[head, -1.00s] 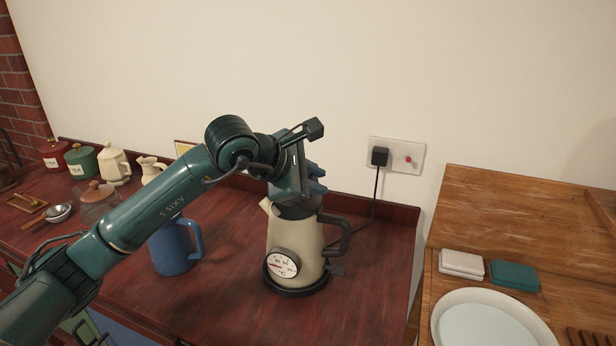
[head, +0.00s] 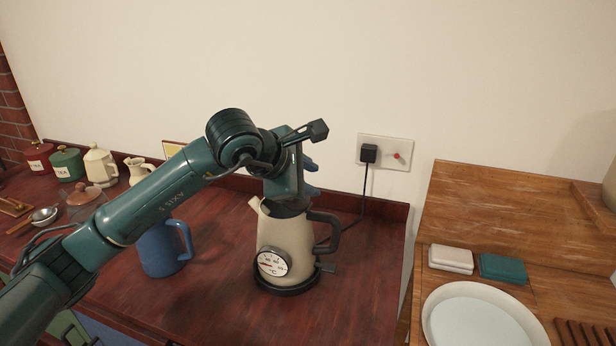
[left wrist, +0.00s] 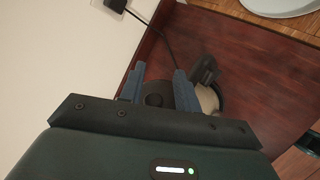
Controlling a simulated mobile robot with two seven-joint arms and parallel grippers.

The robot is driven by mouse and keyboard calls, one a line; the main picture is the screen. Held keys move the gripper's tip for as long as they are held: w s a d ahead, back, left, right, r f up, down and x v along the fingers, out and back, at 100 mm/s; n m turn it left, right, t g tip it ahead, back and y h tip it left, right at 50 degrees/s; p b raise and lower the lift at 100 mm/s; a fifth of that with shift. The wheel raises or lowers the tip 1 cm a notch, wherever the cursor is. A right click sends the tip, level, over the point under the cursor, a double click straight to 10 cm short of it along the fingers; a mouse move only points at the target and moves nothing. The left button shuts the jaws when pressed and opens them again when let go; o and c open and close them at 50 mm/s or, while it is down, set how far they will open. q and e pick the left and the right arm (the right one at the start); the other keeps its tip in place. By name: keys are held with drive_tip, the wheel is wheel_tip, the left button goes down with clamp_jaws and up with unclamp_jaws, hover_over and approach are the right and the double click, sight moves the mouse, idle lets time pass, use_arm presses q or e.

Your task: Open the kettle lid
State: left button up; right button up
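The cream kettle (head: 285,235) with a round dial stands upright on its dark base, its spout to the left and its dark handle to the right. Its dark lid (head: 287,208) sits on the top and looks shut, partly hidden by my gripper. My left gripper (head: 306,178) is just above the lid. In the left wrist view my left gripper (left wrist: 158,80) is open, with its blue fingers apart on either side of the dark round lid (left wrist: 156,98). I cannot tell whether they touch it. The kettle handle (left wrist: 204,70) is beside the right finger. My right gripper is not in view.
A blue mug (head: 165,248) stands left of the kettle, below my arm. Canisters and jugs line the back left. The wall socket (head: 385,152) and plug cord are behind right.

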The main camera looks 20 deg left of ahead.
use_arm(q)
drive_tip(key=shift+o, duration=0.4)
drive_tip(key=shift+s, duration=0.1)
drive_tip(key=shift+s+a+r, duration=0.1)
drive_tip(key=shift+s+r, duration=0.1)
drive_tip(key=shift+r, duration=0.05)
drive_tip(key=b+v, duration=0.2)
drive_tip(key=v, duration=1)
drive_tip(key=shift+r, duration=0.15)
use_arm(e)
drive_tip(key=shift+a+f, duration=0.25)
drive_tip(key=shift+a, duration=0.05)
use_arm(q)
drive_tip(key=shift+s+a, duration=0.1)
drive_tip(key=shift+s, duration=0.05)
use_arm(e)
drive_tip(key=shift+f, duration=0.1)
